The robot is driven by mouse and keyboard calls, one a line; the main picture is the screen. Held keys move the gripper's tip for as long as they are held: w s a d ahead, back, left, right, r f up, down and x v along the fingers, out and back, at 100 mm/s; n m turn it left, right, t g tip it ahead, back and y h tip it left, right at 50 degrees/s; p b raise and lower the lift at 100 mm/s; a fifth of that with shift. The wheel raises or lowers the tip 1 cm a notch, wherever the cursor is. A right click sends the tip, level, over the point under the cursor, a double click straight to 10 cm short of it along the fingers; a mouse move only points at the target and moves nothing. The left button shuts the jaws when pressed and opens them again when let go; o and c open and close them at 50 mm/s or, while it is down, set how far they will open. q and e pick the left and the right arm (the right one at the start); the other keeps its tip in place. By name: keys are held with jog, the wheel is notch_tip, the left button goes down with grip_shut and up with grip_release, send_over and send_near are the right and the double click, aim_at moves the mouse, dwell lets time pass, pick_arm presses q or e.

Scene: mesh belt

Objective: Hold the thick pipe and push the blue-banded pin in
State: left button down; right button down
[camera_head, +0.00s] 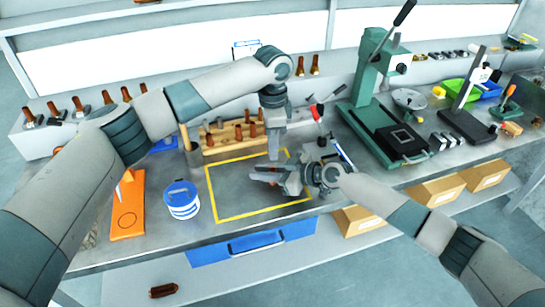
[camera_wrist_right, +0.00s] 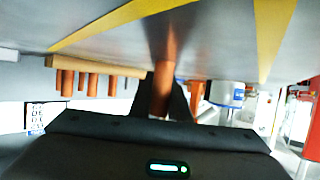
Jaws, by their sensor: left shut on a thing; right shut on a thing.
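My left gripper (camera_head: 274,155) points down over the yellow-outlined area of the bench. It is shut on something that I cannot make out. My right gripper (camera_head: 264,175) reaches in from the right, just below the left one, close to the bench. It is shut on a copper-coloured pipe, which shows in the right wrist view (camera_wrist_right: 163,75) rising between the dark fingers. I cannot tell whether this is the thick pipe or the pin, as no blue band is visible on it. The meeting place of the two grippers is largely hidden.
A wooden rack (camera_head: 212,151) with several copper-coloured pieces stands behind the yellow outline (camera_head: 212,200). A blue-and-white tub (camera_head: 182,203) and an orange board (camera_head: 128,195) are at left. A green press (camera_head: 365,85) stands at right. The outlined area's left part is clear.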

pick_arm(q)
jog(key=shift+f, duration=1.8)
jog(key=shift+f, duration=0.65)
jog(key=c, duration=1.8)
grip_release()
jog(key=shift+c, duration=0.2)
jog(key=shift+s+f, duration=0.1)
jog(key=shift+s, duration=0.05)
jog(key=shift+s+d, duration=0.1)
jog(key=shift+s, duration=0.05)
pick_arm(e)
jog(key=shift+w+r, duration=0.1)
pick_arm(q)
jog(key=shift+r, duration=0.8)
pick_arm(e)
jog(key=shift+w, duration=0.1)
pick_arm(q)
jog(key=r, duration=1.2)
jog(key=shift+w, duration=0.3)
